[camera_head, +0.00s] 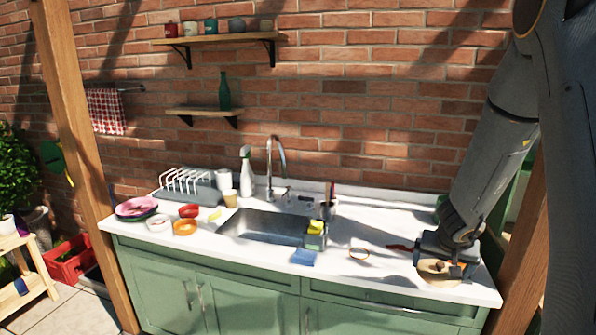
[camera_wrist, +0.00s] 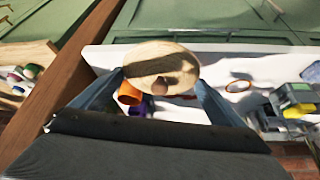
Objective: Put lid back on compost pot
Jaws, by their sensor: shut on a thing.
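A round, pale wooden lid (camera_head: 434,279) with a small knob is at the right end of the white counter, near its front edge. My gripper (camera_head: 447,267) is shut on the lid. In the wrist view, the lid (camera_wrist: 160,58) fills the space between the two fingers of my gripper (camera_wrist: 160,82), with its knob towards me. The head view does not show whether the lid touches the counter. I cannot pick out the compost pot for certain; a green object (camera_head: 440,208) is partly hidden behind my arm.
An orange cup (camera_wrist: 129,93) shows beside the lid in the wrist view. A dark red-handled tool (camera_head: 400,247) and a ring-shaped item (camera_head: 359,254) lie left of my gripper. The sink (camera_head: 262,226) is further left. A wooden post (camera_head: 524,240) stands close on the right.

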